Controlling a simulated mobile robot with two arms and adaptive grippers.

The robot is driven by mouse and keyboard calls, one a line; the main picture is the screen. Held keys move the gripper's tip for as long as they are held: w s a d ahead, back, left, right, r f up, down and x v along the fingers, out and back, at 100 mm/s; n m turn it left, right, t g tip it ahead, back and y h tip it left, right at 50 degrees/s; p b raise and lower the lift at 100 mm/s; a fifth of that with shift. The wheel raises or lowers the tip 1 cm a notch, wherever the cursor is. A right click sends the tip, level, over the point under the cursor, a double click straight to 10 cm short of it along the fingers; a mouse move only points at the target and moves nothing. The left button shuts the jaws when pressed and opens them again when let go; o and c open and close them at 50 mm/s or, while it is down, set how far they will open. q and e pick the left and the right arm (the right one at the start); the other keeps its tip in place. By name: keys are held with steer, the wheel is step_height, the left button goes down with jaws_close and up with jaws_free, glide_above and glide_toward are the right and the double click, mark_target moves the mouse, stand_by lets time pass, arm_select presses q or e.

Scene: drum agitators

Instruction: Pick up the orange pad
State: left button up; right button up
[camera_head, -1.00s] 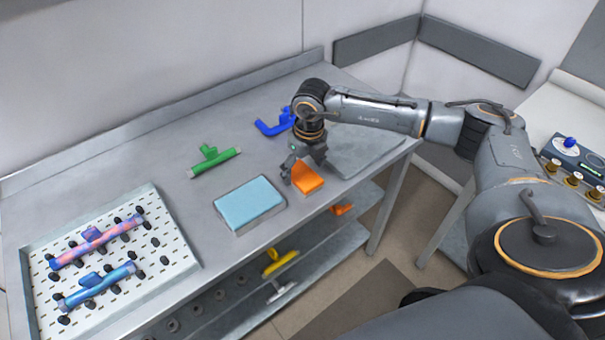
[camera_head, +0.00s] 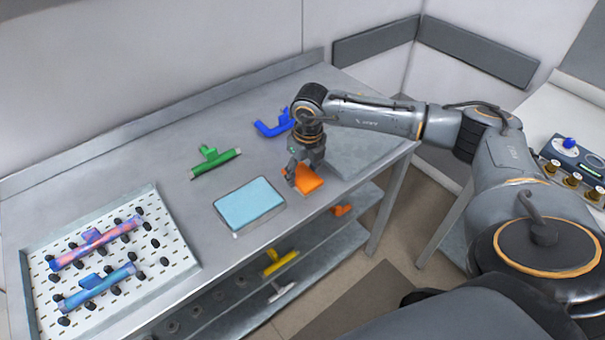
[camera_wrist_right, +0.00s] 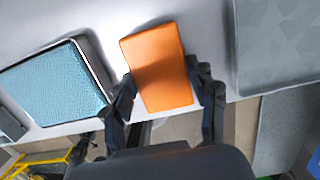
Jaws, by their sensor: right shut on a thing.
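The orange pad (camera_head: 307,181) is a flat block near the front edge of the metal table, right of the light blue pad. My right gripper (camera_head: 296,172) is at the orange pad, partly covering its left side in the head view. In the right wrist view, the orange pad (camera_wrist_right: 158,65) lies between the two dark fingers (camera_wrist_right: 163,90), which are shut on its sides. I cannot tell whether the pad is clear of the table. My left gripper is not in view.
A light blue pad in a tray (camera_head: 250,205) sits just left of the orange pad. A green T-shaped piece (camera_head: 214,162) and a blue piece (camera_head: 272,126) lie behind. A white pegged tray (camera_head: 170,262) holds tubes at left. A lower shelf (camera_head: 330,250) holds yellow and orange pieces.

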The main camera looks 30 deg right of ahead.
mark_target(302, 175)
steer(key=shift+w+r, duration=0.1)
steer(key=shift+r, duration=0.25)
steer(key=shift+s+r+b, duration=0.2)
steer(key=shift+r+b, duration=0.25)
steer(key=shift+r, duration=0.75)
steer(key=s+a+r+b, duration=0.1)
steer(key=s+r+b, duration=0.3)
steer(key=s+r, duration=0.5)
steer(key=shift+s+a+r, duration=0.35)
steer(key=shift+s+a, duration=0.05)
steer(key=shift+s, duration=1.95)
